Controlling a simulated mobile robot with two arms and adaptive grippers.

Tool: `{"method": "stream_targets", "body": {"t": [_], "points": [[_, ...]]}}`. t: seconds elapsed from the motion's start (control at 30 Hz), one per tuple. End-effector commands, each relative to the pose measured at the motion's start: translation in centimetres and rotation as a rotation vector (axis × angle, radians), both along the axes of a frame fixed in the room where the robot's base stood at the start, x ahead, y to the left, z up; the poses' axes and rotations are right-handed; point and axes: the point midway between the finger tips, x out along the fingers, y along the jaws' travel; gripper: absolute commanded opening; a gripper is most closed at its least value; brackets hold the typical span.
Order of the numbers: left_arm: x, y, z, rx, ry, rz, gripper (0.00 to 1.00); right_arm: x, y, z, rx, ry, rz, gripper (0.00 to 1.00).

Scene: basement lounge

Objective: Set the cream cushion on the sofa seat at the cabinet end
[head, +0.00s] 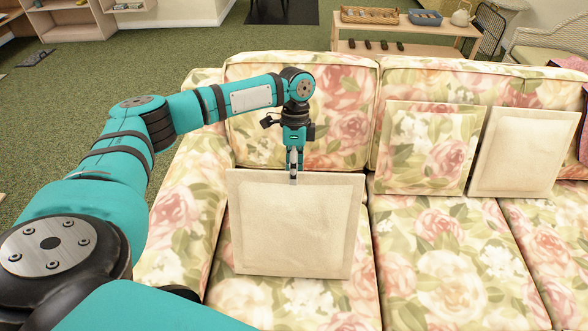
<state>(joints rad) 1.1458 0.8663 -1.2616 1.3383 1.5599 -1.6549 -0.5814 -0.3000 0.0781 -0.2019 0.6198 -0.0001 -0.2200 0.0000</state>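The cream cushion (296,228) stands nearly upright, broad face toward me, over the left seat of the floral sofa (240,290). My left gripper (294,174) comes down from above onto the middle of its top edge. The fingers look closed on that edge, with one finger showing in front. Whether its bottom edge touches the seat cannot be told. A second cream cushion (522,152) leans on the backrest at the right, beside a floral cushion (430,148). My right gripper is not in view.
The sofa's left armrest (185,215) is close to the held cushion's left side. The middle seat (445,260) is clear in front of the leaning cushions. Behind the sofa stands a low wooden shelf (425,28) with trays. A pale shelf unit (75,22) is at the far left.

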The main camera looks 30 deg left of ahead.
Motion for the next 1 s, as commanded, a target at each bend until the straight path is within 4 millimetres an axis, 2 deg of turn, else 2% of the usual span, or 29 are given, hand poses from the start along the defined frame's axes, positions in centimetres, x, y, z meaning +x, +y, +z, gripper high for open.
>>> {"method": "stream_targets", "body": {"t": [0.07,0.23,0.5,0.7,0.83,1.0], "points": [[0.0,0.0,0.0,0.000,0.001,0.000,0.39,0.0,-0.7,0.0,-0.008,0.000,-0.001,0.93],[0.5,0.2,1.5,0.000,-0.001,0.001,0.39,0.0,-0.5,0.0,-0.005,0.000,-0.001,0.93],[1.9,1.1,7.0,-0.001,-0.003,0.001,0.39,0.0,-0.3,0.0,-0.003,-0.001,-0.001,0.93],[2.8,1.6,10.2,-0.001,-0.002,0.001,0.39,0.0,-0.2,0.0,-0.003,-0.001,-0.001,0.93],[3.0,1.7,11.2,-0.001,0.000,0.000,0.39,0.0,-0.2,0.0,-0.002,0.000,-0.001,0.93],[3.1,1.8,11.5,-0.001,0.001,0.000,0.39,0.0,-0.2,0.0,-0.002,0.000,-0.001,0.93]]}}
